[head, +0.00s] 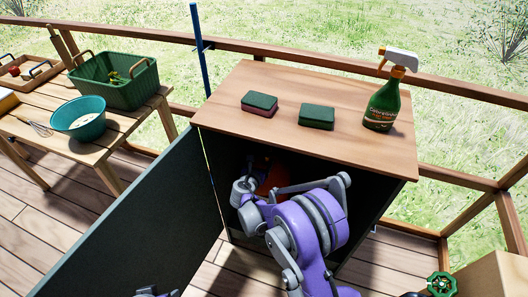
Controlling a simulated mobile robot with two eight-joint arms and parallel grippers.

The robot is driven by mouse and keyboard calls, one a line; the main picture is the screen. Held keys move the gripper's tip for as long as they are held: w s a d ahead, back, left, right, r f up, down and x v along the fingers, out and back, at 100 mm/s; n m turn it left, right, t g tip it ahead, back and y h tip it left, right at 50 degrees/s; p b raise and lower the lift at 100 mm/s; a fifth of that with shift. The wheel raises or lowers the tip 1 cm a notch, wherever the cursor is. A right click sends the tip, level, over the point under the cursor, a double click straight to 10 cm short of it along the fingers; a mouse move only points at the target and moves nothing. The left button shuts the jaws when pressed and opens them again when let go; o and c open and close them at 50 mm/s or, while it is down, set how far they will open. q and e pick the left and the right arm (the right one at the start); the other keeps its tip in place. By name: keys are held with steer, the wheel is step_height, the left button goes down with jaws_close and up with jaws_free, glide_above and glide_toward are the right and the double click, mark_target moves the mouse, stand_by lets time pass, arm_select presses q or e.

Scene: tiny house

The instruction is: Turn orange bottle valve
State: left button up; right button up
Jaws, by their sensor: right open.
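The orange bottle (273,179) stands in the shadow inside the open cabinet (207,160), under its wooden top. Only part of its orange body shows behind my right arm; its valve cannot be made out. My right gripper (245,187) is open inside the cabinet opening, at the left of the orange bottle. Its fingers are small and dark here, and I cannot tell whether they touch the bottle.
The cabinet door (140,225) stands open to the left. On the top (300,87) are two sponges (259,104) (317,117) and a green spray bottle (382,105). A table at left holds a green basket (115,88) and a teal bowl (78,113). A green handwheel (441,284) is at lower right.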

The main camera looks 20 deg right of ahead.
mark_target(267, 152)
steer(key=x, duration=0.8)
steer(key=shift+w+d+f+b, duration=0.1)
steer(key=shift+w+f+b, duration=0.1)
steer(key=shift+b, duration=0.1)
steer(key=shift+r, duration=0.1)
jaws_close()
